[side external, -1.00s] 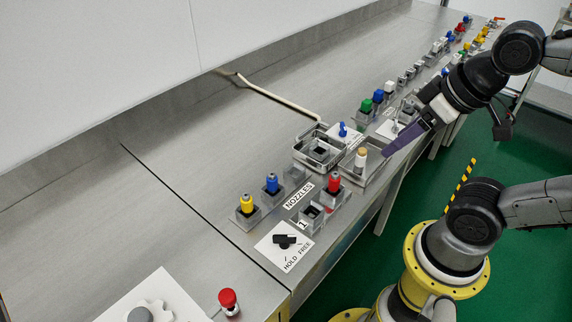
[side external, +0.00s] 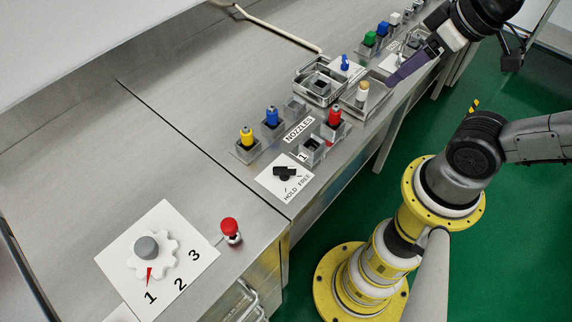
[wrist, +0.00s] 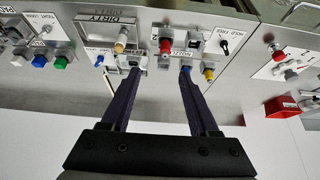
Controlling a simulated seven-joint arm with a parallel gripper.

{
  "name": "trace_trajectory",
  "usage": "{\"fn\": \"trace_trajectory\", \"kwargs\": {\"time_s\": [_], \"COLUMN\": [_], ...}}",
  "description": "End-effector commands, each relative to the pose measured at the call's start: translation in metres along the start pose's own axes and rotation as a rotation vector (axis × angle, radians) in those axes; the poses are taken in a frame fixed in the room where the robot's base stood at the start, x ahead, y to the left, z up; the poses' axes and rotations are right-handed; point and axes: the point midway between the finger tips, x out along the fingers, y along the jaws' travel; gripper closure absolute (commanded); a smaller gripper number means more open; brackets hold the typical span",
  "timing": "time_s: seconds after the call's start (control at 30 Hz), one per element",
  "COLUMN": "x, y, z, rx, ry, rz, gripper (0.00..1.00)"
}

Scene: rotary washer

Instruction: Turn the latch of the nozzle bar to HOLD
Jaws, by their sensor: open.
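The black latch (side external: 285,172) sits on a white plate (side external: 268,182) marked HOLD and FREE, at the front end of the nozzle bar. The picture is too small to tell which word it points at. It also shows in the wrist view (wrist: 225,45), to the right of my fingers. The nozzle bar (side external: 299,131) carries a yellow nozzle (side external: 247,137), a blue nozzle (side external: 271,117) and a red nozzle (side external: 335,115). My gripper (wrist: 160,72) has its two purple fingers apart, with nothing between them. In the side view it is above the tray with a tan-capped nozzle, away from the latch.
A metal tray (side external: 300,85) and the tan-capped nozzle (side external: 362,92) stand beyond the bar. Nearer are a red knob (side external: 230,228) and a white dial (side external: 150,250) numbered 1, 2, 3. The bench left of the nozzle bar is bare.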

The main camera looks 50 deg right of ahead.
Motion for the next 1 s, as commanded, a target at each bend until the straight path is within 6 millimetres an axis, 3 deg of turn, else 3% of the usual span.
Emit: {"fn": "trace_trajectory", "kwargs": {"time_s": [0.07,0.27,0.47,0.63,0.8,1.0], "x": [-0.002,-0.009,0.008,0.036,0.068,0.091], "y": [0.0,-0.01,-0.047,-0.095,-0.145,-0.18], "z": [0.0,-0.034,-0.075,-0.097,-0.098,-0.082], "rx": [-0.015,-0.097,-0.268,-0.429,-0.572,-0.673], "ry": [-0.004,-0.045,-0.166,-0.279,-0.383,-0.462], "rz": [0.0,-0.024,-0.086,-0.133,-0.161,-0.171], "gripper": [0.55,0.55,0.55,0.55,0.55,0.55]}}
